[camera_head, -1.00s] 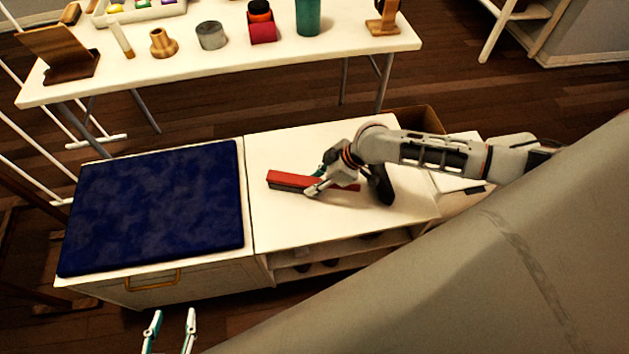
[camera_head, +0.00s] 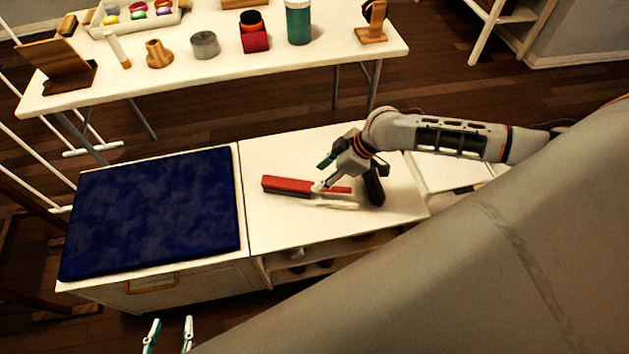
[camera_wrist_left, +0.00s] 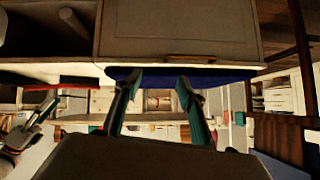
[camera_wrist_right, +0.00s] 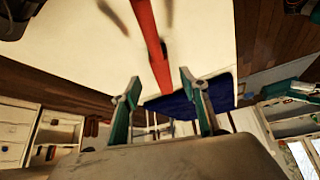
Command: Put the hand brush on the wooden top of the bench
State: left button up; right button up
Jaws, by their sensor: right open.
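The hand brush, with a red back and handle and dark bristles (camera_head: 287,186), lies on the pale top of the bench (camera_head: 290,230), right of the blue cushion. A shadow shows under its handle. My right gripper (camera_head: 322,175) is open at the handle side, with one fingertip overlapping the brush in the head view. In the right wrist view the brush (camera_wrist_right: 146,35) is beyond the spread fingers (camera_wrist_right: 158,93), and nothing is held between them. My left gripper (camera_head: 170,323) is open and empty in front of the bench; its fingers are apart in the left wrist view (camera_wrist_left: 160,80).
A dark blue cushion (camera_head: 155,212) covers the bench's left part. A black object (camera_head: 373,187) shows by my right wrist; I cannot tell what it is. A white table (camera_head: 230,62) with several small items stands behind. The bench top in front of the brush is clear.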

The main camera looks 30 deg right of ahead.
jog(key=v, duration=0.3)
jog(key=shift+s+d+r+p, duration=0.1)
jog(key=shift+d+r+p, duration=0.05)
jog(key=shift+r+p, duration=0.2)
jog(key=shift+s+r, duration=0.1)
jog(key=s+a+f+m+t+y, duration=0.1)
jog(key=s+a+f+t, duration=0.15)
jog(key=a, duration=0.45)
jog(key=s+a+f+t+y, duration=0.1)
jog(key=s+a, duration=0.3)
jog(key=a, duration=0.3)
jog(key=s+d+f+m+t+h, duration=0.2)
jog(key=s+d+m+t+h, duration=0.1)
jog(key=s+d, duration=0.4)
jog(key=s+m+h, duration=0.1)
jog(key=s+h, duration=0.1)
jog(key=s, duration=0.1)
